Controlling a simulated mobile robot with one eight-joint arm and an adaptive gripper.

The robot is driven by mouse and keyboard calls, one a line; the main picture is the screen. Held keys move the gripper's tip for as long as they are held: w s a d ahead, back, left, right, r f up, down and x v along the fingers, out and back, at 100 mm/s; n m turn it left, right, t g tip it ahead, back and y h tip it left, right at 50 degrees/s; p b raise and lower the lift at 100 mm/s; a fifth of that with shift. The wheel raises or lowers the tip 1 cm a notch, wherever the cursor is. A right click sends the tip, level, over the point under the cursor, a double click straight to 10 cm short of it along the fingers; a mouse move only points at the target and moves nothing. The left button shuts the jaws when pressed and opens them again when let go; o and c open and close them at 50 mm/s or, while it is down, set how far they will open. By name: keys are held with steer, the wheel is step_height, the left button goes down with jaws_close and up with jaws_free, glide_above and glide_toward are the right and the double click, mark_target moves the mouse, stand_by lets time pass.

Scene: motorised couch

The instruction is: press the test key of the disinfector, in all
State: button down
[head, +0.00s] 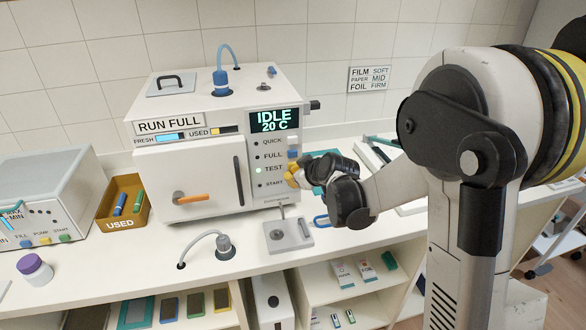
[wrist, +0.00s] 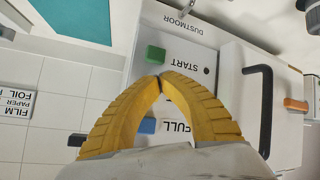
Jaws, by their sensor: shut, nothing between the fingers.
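The disinfector (head: 200,165) is a white cabinet on the counter, its door shut. Its display (head: 274,120) reads IDLE 20 C. My gripper (head: 291,176) has yellow fingers, shut and empty, at the panel's right edge by the TEST and START rows. In the wrist view the fingertips (wrist: 160,78) meet between the green START key (wrist: 155,55) and the blue FULL key (wrist: 147,125). The test key is hidden behind the fingers; I cannot tell whether they touch it.
A sign on the disinfector reads RUN FULL (head: 170,124). The door has an orange-handled latch (head: 192,198) and a dark bar handle (wrist: 262,110). A brown USED bin (head: 123,205) stands left. A small plate with a fitting (head: 289,236) lies in front, below my gripper.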

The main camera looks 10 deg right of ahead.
steer(key=shift+s, duration=0.85)
steer(key=s, duration=0.5)
stand_by(0.3)
stand_by(0.4)
steer(key=s+r+m+g+h+b, duration=0.1)
steer(key=s+m+b, duration=0.4)
steer(key=s, duration=2.2)
steer(key=m+g+h, duration=0.1)
steer(key=m+g, duration=0.1)
steer(key=shift+s+d+r+g+h, duration=0.2)
steer(key=shift+s+d+g+h, duration=0.1)
steer(key=shift+s+d, duration=0.1)
